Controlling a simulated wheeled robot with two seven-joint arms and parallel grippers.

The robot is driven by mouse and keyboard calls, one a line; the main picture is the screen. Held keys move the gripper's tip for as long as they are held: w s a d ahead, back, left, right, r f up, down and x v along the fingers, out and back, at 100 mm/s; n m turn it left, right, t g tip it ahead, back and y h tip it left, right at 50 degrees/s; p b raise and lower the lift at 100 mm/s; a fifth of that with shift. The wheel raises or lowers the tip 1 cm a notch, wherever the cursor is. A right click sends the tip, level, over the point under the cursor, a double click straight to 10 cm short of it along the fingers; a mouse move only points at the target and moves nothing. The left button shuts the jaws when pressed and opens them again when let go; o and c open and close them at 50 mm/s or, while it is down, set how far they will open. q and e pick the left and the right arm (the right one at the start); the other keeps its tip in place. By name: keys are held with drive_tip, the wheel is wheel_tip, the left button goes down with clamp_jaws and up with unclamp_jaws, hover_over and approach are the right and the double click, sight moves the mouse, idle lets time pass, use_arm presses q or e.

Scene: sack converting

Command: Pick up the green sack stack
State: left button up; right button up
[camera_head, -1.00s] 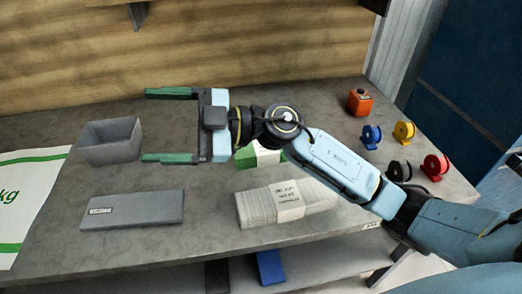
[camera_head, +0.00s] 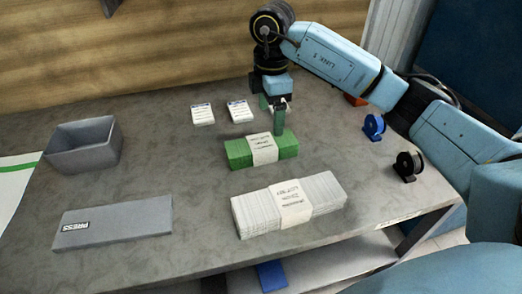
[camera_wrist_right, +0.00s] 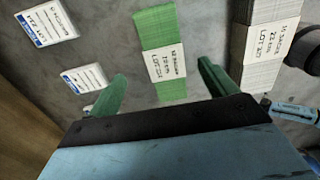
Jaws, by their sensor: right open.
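The green sack stack (camera_head: 238,155) lies on the grey table with a pale printed band around its middle. It also shows in the right wrist view (camera_wrist_right: 155,28), running between the two fingers in the picture. My right gripper (camera_head: 272,116) is open and empty, pointing down at the back of the stack; one green finger overlaps the stack's back edge in the head view. In the wrist view the open fingers (camera_wrist_right: 163,85) appear apart from the stack. My left gripper is not in view.
A white sack stack (camera_head: 328,190) lies in front of the green one. Two label cards (camera_head: 202,114) lie behind left. A grey bin (camera_head: 82,146) and a grey press slab (camera_head: 115,222) are at left. Blue (camera_head: 374,127) and black (camera_head: 408,165) spools stand at right.

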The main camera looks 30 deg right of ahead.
sight(272, 140)
wheel_tip(272, 140, down, 5)
drive_tip(key=shift+r+b, duration=0.1)
drive_tip(key=shift+b, duration=0.4)
drive_tip(key=f, duration=0.1)
drive_tip(key=f+b, duration=0.1)
drive_tip(key=f, duration=0.2)
drive_tip(key=shift+s+d, duration=0.2)
drive_tip(key=shift+s, duration=0.15)
drive_tip(key=shift+f, duration=0.3)
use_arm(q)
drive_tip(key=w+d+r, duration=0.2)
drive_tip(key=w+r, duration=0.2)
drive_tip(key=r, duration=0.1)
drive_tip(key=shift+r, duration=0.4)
use_arm(e)
drive_tip(key=c, duration=1.2)
drive_tip(key=shift+c, duration=0.2)
drive_tip(key=shift+w+r, duration=0.1)
